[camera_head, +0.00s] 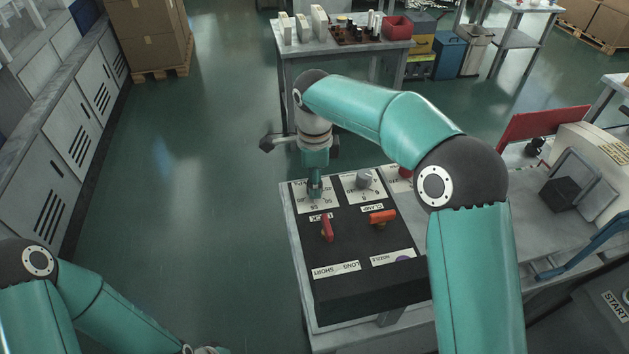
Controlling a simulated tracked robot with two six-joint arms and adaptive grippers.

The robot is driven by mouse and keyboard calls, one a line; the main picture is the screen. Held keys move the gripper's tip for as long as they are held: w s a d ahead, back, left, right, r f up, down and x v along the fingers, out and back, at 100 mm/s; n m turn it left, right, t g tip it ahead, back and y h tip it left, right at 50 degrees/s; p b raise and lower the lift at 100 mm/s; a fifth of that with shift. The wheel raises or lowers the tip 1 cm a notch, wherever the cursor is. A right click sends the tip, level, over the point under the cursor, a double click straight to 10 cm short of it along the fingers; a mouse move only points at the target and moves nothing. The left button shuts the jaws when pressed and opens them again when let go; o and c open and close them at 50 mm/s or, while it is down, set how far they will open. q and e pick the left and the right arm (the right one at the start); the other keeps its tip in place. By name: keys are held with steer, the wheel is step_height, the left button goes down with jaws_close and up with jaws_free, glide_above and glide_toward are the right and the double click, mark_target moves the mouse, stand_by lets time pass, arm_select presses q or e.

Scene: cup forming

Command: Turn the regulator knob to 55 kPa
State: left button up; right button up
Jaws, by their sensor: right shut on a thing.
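My right gripper (315,190) points down at the far left corner of the black control panel (349,245). It is shut on the regulator knob, over a white scale plate (299,193) with small numbers. The gripper hides nearly all of the knob, so its pointer and setting cannot be read. My left arm comes in at the lower left; only its links and a bit of the wrist show at the bottom edge, and its gripper fingers are out of the picture.
On the panel are a grey dial knob (364,180), a red lever (327,229) by the "CLAMP" and "LOCK" labels, an orange handle (382,217), and a purple button (403,259). A red plate (542,122) and machine stand right. The floor left is clear.

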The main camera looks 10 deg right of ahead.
steer(key=shift+w+r, duration=0.1)
stand_by(0.4)
steer(key=o, duration=1.2)
steer(key=shift+c, duration=0.2)
step_height(320, 180, up, 12)
steer(key=shift+a, duration=0.1)
